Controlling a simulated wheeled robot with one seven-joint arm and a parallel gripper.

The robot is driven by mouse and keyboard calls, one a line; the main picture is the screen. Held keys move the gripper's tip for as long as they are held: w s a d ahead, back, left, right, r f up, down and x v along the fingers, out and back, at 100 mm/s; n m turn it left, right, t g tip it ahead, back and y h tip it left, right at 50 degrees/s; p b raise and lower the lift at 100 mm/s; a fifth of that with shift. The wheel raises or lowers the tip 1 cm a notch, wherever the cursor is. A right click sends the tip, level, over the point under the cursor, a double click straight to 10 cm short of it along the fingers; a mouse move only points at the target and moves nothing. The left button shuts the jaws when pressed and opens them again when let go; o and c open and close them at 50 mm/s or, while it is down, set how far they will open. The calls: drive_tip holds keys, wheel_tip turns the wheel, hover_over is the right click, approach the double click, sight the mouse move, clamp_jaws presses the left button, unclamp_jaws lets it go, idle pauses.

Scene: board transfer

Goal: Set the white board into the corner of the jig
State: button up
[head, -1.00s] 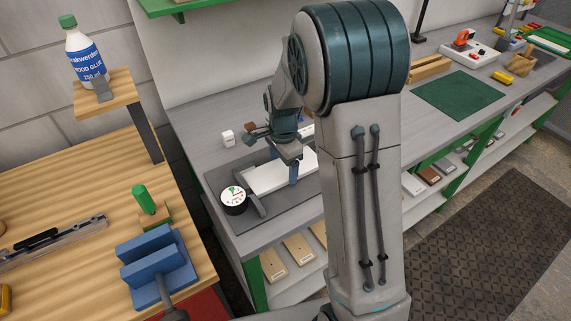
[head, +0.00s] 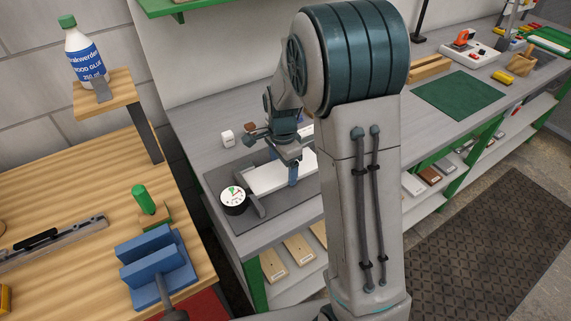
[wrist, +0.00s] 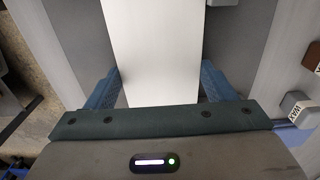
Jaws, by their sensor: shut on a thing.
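The white board (head: 270,178) lies flat over a dark grey plate (head: 222,178) on the grey bench in the head view. A grey bar (head: 254,203) at the board's left end looks like part of the jig. My gripper (head: 296,168) is shut on the board across its width. In the wrist view the board (wrist: 152,55) runs straight up between the two blue fingers of my gripper (wrist: 160,92), and its far end is out of frame. My arm hides the board's right part in the head view. I cannot tell whether the board touches the bar.
A round black gauge with a white face (head: 233,198) stands by the bar. A white block (head: 227,137) and a brown block (head: 250,128) sit behind the plate. A green mat (head: 458,95) lies to the right. A wooden table (head: 60,190) with a blue fixture (head: 155,265) is at left.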

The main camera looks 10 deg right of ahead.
drive_tip(key=shift+a, duration=0.4)
drive_tip(key=o, duration=0.9)
drive_tip(key=shift+a, duration=0.1)
drive_tip(key=shift+o, duration=1.1)
drive_tip(key=shift+a, duration=0.2)
drive_tip(key=shift+d, duration=0.3)
drive_tip(key=shift+d+r, duration=0.1)
drive_tip(key=shift+r, duration=0.1)
wheel_tip(320, 180, up, 13)
drive_tip(key=shift+a+r+b, duration=0.2)
drive_tip(key=shift+a+b, duration=0.15)
